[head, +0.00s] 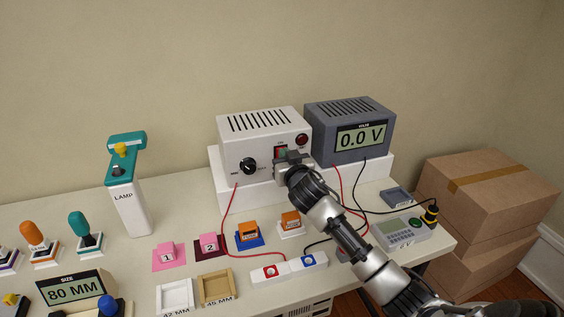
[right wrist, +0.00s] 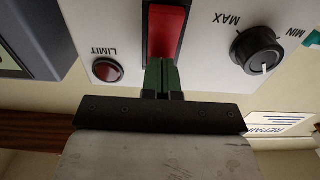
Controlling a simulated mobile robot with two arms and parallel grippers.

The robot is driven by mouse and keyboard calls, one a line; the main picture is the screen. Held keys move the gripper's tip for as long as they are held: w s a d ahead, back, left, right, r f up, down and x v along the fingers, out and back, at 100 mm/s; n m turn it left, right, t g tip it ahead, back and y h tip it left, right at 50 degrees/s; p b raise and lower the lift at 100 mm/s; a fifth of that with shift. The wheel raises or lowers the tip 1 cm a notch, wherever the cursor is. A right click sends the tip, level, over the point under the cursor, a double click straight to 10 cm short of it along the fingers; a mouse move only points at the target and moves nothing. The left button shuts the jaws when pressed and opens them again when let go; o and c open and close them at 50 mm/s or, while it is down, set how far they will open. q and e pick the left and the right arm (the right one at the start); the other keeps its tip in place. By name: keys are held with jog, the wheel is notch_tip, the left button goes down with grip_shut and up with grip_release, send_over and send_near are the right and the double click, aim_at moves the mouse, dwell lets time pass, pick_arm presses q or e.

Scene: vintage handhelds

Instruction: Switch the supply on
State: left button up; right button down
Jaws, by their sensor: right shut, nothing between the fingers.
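The supply (head: 264,124) is a white box with top vents, standing on a white riser. In the right wrist view the switch (right wrist: 165,32) shows a red rocker face in a dark frame. My right gripper (right wrist: 165,77) is shut and empty, its fingertips at the edge of the rocker; I cannot tell whether they touch it. In the head view it partly hides the switch. My left gripper is not in view.
A grey meter (head: 348,130) reading 0.0 V stands right of the supply. Red and black leads run across the table. Cardboard boxes (head: 490,190) are at the right.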

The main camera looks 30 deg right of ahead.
jog(key=v, duration=1.4)
jog(key=shift+s, duration=0.4)
